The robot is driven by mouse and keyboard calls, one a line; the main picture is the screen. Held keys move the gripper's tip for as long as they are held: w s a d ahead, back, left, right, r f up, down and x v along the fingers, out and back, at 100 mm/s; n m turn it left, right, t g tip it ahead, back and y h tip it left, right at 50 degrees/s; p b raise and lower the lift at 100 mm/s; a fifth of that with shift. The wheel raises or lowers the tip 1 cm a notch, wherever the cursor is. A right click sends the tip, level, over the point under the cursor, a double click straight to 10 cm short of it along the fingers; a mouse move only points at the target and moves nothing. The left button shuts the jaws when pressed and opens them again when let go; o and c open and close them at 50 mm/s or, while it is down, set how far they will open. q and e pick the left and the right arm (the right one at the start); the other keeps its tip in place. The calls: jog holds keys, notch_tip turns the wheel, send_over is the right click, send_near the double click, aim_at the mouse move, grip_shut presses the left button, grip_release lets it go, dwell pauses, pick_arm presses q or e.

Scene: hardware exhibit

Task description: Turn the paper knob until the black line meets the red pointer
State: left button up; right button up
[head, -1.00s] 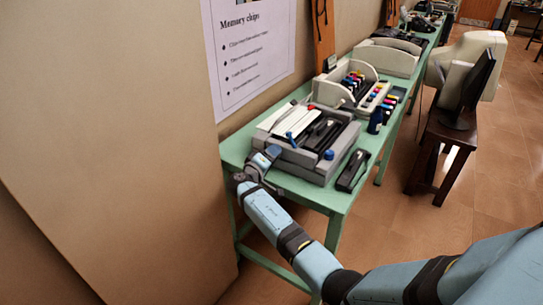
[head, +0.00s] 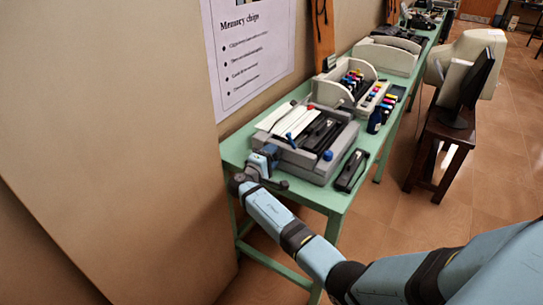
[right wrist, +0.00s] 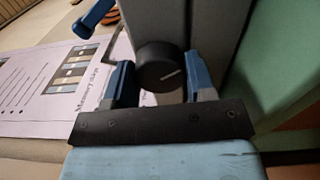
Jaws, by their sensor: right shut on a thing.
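The grey printer (head: 310,165) stands on the near part of the green table. In the right wrist view its dark round knob (right wrist: 158,62) shows a short pale line on its face. No black line or red pointer can be made out. My right gripper (right wrist: 160,82) has one blue finger on each side of the knob and is shut on it. In the head view my right gripper (head: 268,156) is at the printer's near left corner, and the knob is hidden there. My left gripper is not in view.
A black stapler-like object (head: 352,170) lies right of the printer on the green table (head: 232,150). A wall with a poster (head: 248,50) is at the left.

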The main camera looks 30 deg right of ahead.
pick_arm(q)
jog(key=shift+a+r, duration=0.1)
pick_arm(e)
jog(key=shift+f, duration=0.1)
jog(key=o, duration=0.9)
jog(key=shift+s+a, duration=0.1)
jog(key=shift+a, duration=0.15)
pick_arm(q)
jog(key=shift+b, duration=0.35)
pick_arm(e)
jog(key=v, duration=1.3)
jog(key=shift+s+a, duration=0.1)
jog(key=shift+a, duration=0.1)
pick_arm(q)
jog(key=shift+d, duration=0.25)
pick_arm(e)
jog(key=shift+f, duration=0.1)
